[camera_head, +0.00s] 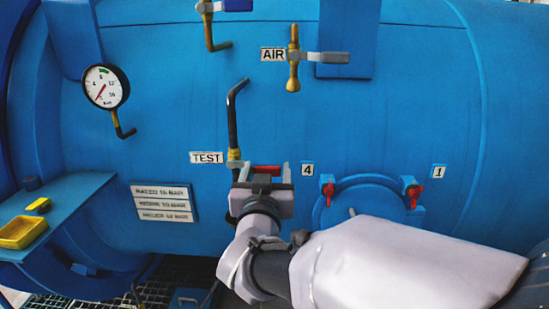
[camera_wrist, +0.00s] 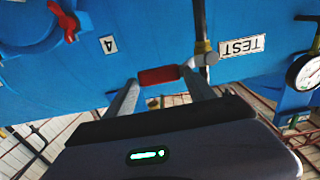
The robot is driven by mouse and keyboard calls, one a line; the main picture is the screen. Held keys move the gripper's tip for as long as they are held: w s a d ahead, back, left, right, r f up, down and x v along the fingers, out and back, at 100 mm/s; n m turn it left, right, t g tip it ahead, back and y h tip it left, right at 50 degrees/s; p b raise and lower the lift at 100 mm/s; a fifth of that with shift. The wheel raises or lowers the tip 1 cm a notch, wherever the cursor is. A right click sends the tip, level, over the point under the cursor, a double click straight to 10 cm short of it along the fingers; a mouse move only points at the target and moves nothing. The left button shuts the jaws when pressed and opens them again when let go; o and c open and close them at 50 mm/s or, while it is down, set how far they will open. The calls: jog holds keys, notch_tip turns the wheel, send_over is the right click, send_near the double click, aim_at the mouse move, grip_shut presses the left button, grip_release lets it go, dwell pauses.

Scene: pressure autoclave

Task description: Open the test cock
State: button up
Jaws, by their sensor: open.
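The test cock is a brass valve (camera_head: 234,155) on a dark bent pipe beside the TEST label (camera_head: 207,157). Its red handle (camera_head: 266,169) lies about level, pointing right from the valve in the head view. In the wrist view, which is turned over, the red handle (camera_wrist: 160,76) runs left from the valve body (camera_wrist: 207,58). My gripper (camera_head: 266,173) is open, its fingertips around the ends of the handle. In the wrist view the fingers of my gripper (camera_wrist: 160,86) stand on either side of the red grip; whether they touch it I cannot tell. The lower valve is hidden behind my gripper.
A round hatch (camera_head: 363,190) with red clamps is right of my gripper, labelled 4 and 1. The AIR valve (camera_head: 294,57) and a blue-handled valve (camera_head: 225,6) sit above. A pressure gauge (camera_head: 105,87) is at left. A ledge (camera_head: 60,208) holds a yellow tray (camera_head: 22,232).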

jog(key=shift+w, duration=0.9)
grip_shut()
jog(key=shift+r, duration=0.1)
jog(key=shift+r, duration=0.1)
